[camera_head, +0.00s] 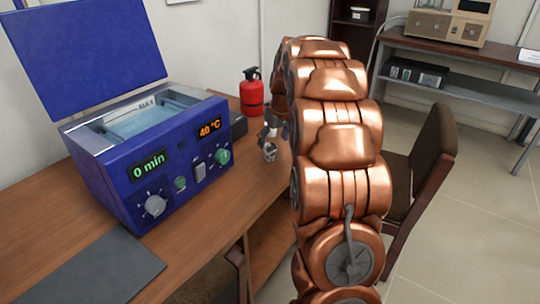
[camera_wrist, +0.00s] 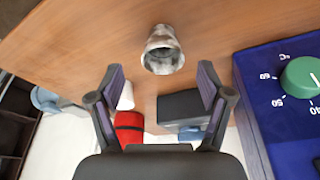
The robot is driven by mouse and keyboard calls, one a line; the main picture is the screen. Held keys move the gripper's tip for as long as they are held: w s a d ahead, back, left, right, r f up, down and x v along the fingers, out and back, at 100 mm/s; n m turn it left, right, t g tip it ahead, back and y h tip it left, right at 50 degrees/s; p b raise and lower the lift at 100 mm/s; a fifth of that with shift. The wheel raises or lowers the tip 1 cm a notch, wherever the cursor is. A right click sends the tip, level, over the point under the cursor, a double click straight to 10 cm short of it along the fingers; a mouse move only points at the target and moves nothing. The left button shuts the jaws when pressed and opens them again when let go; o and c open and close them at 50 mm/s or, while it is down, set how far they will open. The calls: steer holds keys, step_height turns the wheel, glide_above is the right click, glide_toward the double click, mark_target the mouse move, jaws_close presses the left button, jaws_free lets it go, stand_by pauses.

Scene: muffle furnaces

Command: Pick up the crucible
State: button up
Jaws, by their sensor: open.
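The crucible (camera_wrist: 162,50) is a small grey, stained metallic cup on the wooden table. In the wrist view it appears ahead of the fingertips, roughly centred between them. My gripper (camera_wrist: 162,78) is open and empty, its two dark fingers spread on either side, apart from the crucible. In the head view the crucible (camera_head: 270,152) appears close to the table's right edge, with my gripper (camera_head: 268,133) just behind it. The arm hides part of the gripper there.
A blue bath device (camera_head: 165,165) with its lid raised stands left of the crucible. A dark box (camera_head: 238,125) and a red fire extinguisher (camera_head: 252,92) stand behind. A grey mat (camera_head: 95,270) lies in front. A chair (camera_head: 425,165) stands right of my arm.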

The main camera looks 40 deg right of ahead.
mark_target(270, 153)
steer(key=x, duration=0.5)
steer(key=shift+a+f, duration=0.15)
steer(key=shift+f, duration=0.15)
steer(key=shift+r, duration=0.1)
steer(key=c, duration=1.1)
